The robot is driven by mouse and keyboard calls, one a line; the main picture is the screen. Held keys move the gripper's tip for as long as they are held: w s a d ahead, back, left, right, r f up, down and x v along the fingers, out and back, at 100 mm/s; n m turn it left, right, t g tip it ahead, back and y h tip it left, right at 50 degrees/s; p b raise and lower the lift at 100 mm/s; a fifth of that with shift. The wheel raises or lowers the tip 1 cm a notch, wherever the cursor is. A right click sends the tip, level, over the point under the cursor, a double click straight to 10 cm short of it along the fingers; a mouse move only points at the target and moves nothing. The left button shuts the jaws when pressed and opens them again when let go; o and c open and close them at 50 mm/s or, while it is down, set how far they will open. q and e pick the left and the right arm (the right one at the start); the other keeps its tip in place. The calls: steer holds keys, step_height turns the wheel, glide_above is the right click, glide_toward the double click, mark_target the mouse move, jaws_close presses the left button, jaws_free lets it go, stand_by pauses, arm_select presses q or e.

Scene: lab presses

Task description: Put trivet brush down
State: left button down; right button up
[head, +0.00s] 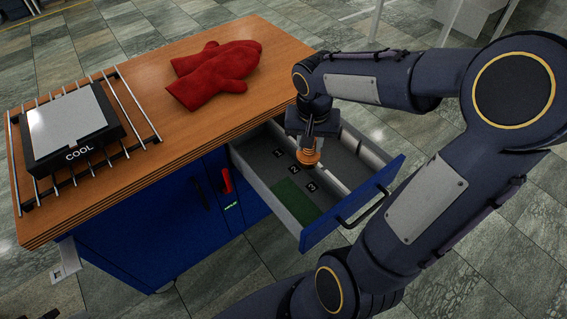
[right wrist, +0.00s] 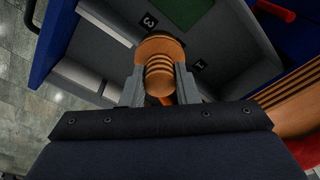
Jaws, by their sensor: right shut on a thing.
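The trivet brush, with a round, ribbed orange-brown wooden body, shows in the head view (head: 308,157) and the right wrist view (right wrist: 160,68). My right gripper (head: 311,146) comes in from the right and is shut on the brush, its fingers on both sides in the right wrist view (right wrist: 160,88). It holds the brush over the open grey drawer (head: 263,152), near the number labels. I cannot tell whether the brush touches the drawer floor. A green patch (head: 295,203) covers the drawer's front part. My left gripper is not in view.
The blue cabinet (head: 150,235) has a wooden top (head: 150,115). A red mitt (head: 213,73) and a rack (head: 138,112) carrying a block marked COOL (head: 70,120) lie on it. The drawer's blue front (head: 355,205) and walls stand around the gripper. The wooden edge is close by.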

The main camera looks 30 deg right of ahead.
steer(key=shift+w+a+f+b, duration=0.35)
steer(key=shift+w+a+f, duration=0.6)
steer(key=shift+w+f, duration=0.9)
steer(key=shift+w+a+f+b, duration=0.3)
steer(key=shift+w+a+f, duration=0.6)
steer(key=shift+w+f, duration=0.85)
steer(key=shift+w+a+f+b, duration=0.35)
steer(key=shift+w+a+f, duration=0.8)
steer(key=shift+f, duration=1.2)
steer(key=shift+w+d, duration=0.15)
steer(key=shift+d, duration=0.05)
steer(key=shift+f, duration=0.15)
steer(key=o, duration=1)
steer(key=shift+o, duration=0.2)
